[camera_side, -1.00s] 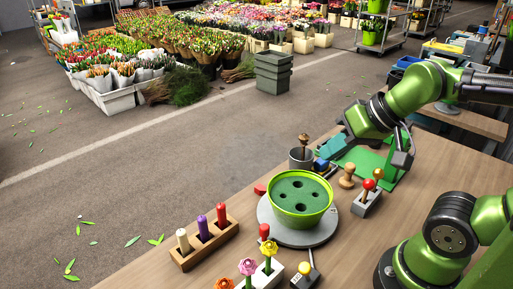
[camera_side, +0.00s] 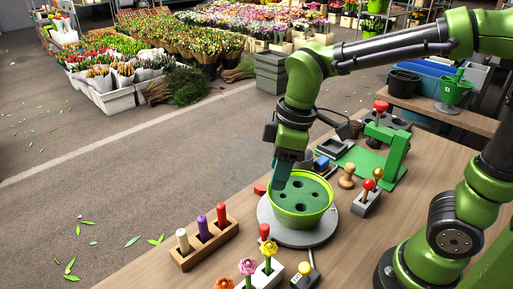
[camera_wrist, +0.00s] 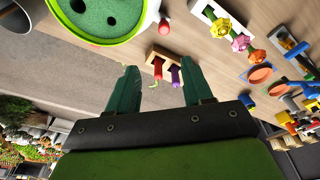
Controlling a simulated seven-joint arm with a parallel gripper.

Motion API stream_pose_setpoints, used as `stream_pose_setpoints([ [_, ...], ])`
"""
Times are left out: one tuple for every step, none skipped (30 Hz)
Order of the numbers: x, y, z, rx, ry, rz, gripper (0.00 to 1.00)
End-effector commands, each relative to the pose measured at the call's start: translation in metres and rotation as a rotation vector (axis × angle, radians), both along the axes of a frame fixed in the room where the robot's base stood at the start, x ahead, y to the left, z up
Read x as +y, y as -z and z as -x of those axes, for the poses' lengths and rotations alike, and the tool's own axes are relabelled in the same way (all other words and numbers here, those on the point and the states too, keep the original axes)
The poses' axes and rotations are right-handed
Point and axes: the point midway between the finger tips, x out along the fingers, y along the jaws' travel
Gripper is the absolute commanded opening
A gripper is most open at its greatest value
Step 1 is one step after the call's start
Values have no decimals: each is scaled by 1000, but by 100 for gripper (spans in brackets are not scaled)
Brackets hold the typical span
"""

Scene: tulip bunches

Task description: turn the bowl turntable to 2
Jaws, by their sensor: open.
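The bowl turntable is a green bowl (camera_side: 301,214) on a round grey disc (camera_side: 322,236). Dark green foam (camera_side: 300,188) with several holes fills the bowl. No number can be read on it. The bowl also shows at the upper left of the wrist view (camera_wrist: 132,38). My gripper (camera_side: 281,182) points down at the bowl's back left rim in the side view; I cannot tell whether it touches. In the wrist view its two fingers (camera_wrist: 160,85) are spread apart with nothing held between them. A red knob (camera_side: 264,231) stands at the disc's front left.
A wooden block (camera_side: 205,243) with white, purple and red pegs stands to the left. Flowers in a white holder (camera_side: 263,277) and a yellow-knobbed switch (camera_side: 306,269) are in front.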

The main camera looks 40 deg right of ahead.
Motion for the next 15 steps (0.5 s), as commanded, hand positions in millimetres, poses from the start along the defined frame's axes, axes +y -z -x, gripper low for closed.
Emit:
stream_pose_setpoints([
  [11,5,-7,33,-165,43,50],
  [15,5,-10,46,-256,64,50],
  [19,6,-13,63,-370,87,50],
  [22,6,-15,71,-448,103,50],
  [24,5,-17,79,-519,115,50],
  [25,3,-18,85,-601,129,50],
  [25,1,-19,87,-653,136,50],
  [25,-2,-20,86,-699,145,50],
  [24,-5,-20,86,-748,151,50],
  [23,-5,-19,87,-780,154,50],
  [23,-6,-18,90,-805,157,50],
  [22,-5,-17,95,-830,156,50],
  [22,-5,-16,96,-844,156,50],
  [22,-4,-16,96,-854,156,50],
  [22,-2,-16,96,-861,157,50],
])
